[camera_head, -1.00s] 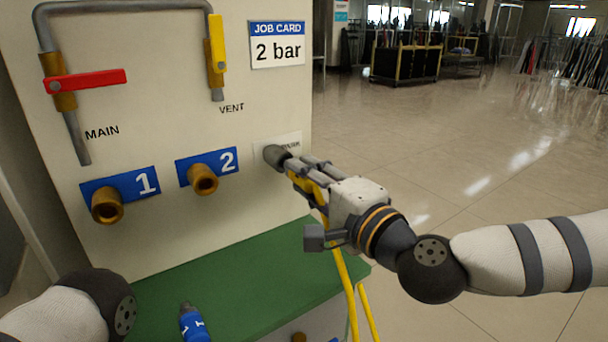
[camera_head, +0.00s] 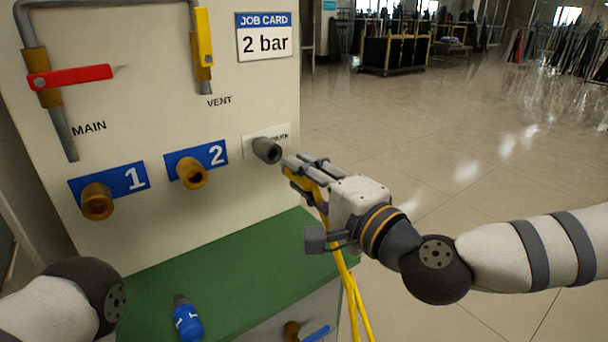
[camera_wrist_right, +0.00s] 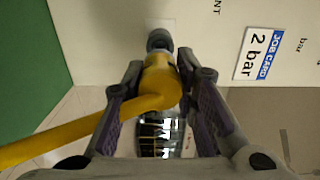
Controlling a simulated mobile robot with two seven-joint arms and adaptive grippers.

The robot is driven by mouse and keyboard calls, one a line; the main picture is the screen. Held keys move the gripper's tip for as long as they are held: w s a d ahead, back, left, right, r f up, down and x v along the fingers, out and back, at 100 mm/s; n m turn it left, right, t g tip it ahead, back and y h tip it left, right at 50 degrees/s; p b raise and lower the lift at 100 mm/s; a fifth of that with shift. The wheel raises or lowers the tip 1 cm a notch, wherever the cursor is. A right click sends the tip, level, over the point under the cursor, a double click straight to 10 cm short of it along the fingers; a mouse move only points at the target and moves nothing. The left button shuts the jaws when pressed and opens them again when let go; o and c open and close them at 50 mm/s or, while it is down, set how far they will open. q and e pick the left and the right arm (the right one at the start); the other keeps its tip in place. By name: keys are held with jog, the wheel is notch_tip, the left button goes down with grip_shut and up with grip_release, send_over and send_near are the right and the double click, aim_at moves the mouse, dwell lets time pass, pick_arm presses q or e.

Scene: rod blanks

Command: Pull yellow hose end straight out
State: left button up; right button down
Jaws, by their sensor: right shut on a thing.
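The yellow hose end (camera_wrist_right: 160,85) sits between the fingers of my right gripper (camera_head: 290,168), which is shut on it; in the head view the fingers hide most of it. The grey parking stub (camera_head: 266,150) stands out from the panel just left of the fingertips. In the head view a narrow gap shows between the stub and the fingertips. In the wrist view the stub (camera_wrist_right: 158,40) lies in line beyond the hose end, so that gap cannot be judged there. The yellow hose (camera_head: 350,290) hangs down below my gripper. My left gripper is out of view.
The panel has brass ports 1 (camera_head: 97,202) and 2 (camera_head: 192,173), a red MAIN lever (camera_head: 70,77) and a yellow VENT lever (camera_head: 204,38). A blue hose end (camera_head: 187,320) lies on the green ledge (camera_head: 235,270). Open floor lies to the right.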

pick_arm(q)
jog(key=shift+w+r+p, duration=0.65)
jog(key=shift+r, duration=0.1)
pick_arm(e)
jog(key=v, duration=0.6)
